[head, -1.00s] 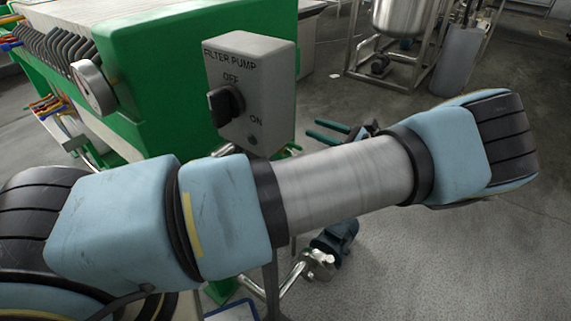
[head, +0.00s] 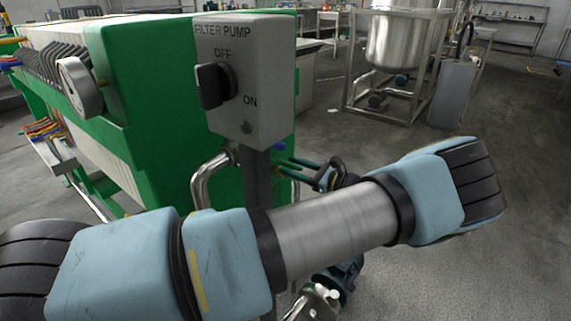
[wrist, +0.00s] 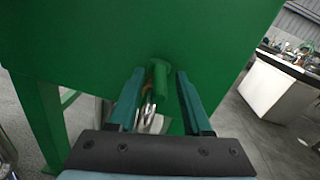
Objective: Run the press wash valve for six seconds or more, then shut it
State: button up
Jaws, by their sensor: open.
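My gripper (head: 282,166) is seen from behind my arm in the head view, near the end of the green filter press (head: 150,100), just right of the post under the pump box. Its two teal fingers are apart. In the wrist view my gripper (wrist: 160,74) is open, with a short green cylinder-shaped part (wrist: 160,78) showing between the fingertips against the green press wall. I cannot tell whether it is the wash valve's handle or whether a finger touches it. Bright bent pipes (wrist: 147,113) show just below it. The wash valve is not clearly identifiable in the head view.
A grey FILTER PUMP switch box (head: 240,80) with a black knob (head: 214,84) stands above my gripper. A bent steel pipe (head: 205,178) is at the press end. A pump (head: 335,280) sits low behind my arm. A steel tank (head: 400,40) is behind; floor at right is clear.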

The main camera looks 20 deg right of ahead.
jog(key=shift+x, duration=1.35)
jog(key=shift+c, duration=0.3)
grip_shut()
